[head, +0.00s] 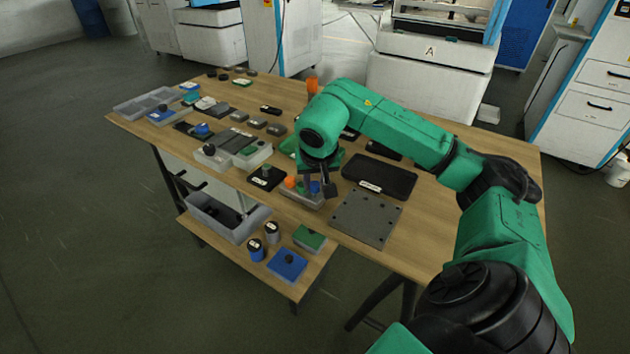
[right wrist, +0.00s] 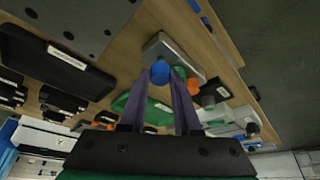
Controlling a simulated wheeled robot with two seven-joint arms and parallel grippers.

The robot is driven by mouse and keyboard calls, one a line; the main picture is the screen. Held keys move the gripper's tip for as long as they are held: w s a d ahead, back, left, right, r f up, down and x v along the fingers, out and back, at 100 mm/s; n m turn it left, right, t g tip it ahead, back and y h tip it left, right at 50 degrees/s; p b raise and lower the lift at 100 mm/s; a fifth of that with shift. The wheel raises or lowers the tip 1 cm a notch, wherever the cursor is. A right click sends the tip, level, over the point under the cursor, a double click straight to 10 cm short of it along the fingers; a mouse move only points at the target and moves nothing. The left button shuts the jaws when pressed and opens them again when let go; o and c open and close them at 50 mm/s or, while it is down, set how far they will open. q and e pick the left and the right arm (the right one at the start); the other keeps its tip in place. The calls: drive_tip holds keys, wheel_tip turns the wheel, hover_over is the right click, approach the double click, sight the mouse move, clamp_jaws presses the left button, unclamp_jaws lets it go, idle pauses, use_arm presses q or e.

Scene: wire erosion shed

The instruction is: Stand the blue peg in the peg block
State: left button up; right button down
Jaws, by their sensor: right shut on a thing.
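The peg block (head: 299,198) is a small light grey block at the table's near edge in the head view. An orange peg (head: 290,182) and a green peg (head: 301,187) stand in it. My right gripper (head: 320,190) is over the block's right end, shut on the blue peg (head: 314,187). In the right wrist view the blue peg (right wrist: 160,71) is between the fingertips, in front of the grey block (right wrist: 165,46), with the orange peg (right wrist: 195,86) beside it. The peg's lower end is hidden, so I cannot tell whether it is seated. My left gripper is not in view.
A dark grey plate with holes (head: 366,217) lies right of the block, and a long black case (head: 380,177) behind it. A black square holder (head: 267,178) stands close on the left. Boxes and bins crowd the table's left half. A lower shelf (head: 262,268) holds more parts.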

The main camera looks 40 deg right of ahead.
drive_tip(key=shift+f+b, duration=0.6)
drive_tip(key=shift+f, duration=0.25)
drive_tip(key=c, duration=0.5)
unclamp_jaws()
drive_tip(key=shift+c, duration=0.2)
wheel_tip(320, 180, up, 7)
drive_tip(key=p, duration=0.7)
drive_tip(key=shift+r, duration=0.15)
